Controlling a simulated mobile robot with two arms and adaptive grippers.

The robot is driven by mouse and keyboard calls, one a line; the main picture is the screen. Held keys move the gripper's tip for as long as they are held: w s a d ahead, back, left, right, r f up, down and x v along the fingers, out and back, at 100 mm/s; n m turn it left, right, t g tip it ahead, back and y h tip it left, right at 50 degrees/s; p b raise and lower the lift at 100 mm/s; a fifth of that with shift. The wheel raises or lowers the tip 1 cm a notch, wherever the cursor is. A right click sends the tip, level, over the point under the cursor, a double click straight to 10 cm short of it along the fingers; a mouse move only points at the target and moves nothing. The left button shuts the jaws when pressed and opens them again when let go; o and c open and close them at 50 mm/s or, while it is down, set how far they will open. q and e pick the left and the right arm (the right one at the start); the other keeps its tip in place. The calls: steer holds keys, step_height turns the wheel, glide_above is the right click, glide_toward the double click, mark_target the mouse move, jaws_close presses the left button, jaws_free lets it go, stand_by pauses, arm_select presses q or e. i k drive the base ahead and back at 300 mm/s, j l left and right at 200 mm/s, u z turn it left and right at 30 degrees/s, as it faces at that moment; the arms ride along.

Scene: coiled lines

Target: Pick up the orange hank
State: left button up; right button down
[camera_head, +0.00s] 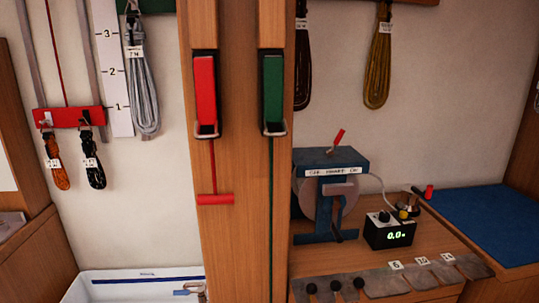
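The orange hank (59,165) hangs at the left from a red bar (70,117). It is a small looped bundle flecked with dark marks, with a white tag near its top. A black hank (94,168) with a white tag hangs just to its right on the same bar, close beside it. The tag writing is too small to read. Neither of my grippers shows in the head view.
A grey hank (143,85) hangs beside a numbered white scale (112,70). A wooden post (238,220) stands mid-view. A white bin (85,292) sits below the hanging hanks. A blue machine (331,160) and a display box (390,231) stand on the right bench.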

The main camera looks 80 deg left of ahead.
mark_target(62, 180)
steer(key=u, duration=3.95)
steer(key=i+j, duration=0.4)
steer(key=i+j+z, duration=0.1)
steer(key=i+j, duration=0.3)
steer(key=j, duration=0.15)
steer(key=i+j, duration=0.35)
steer(key=j, duration=0.15)
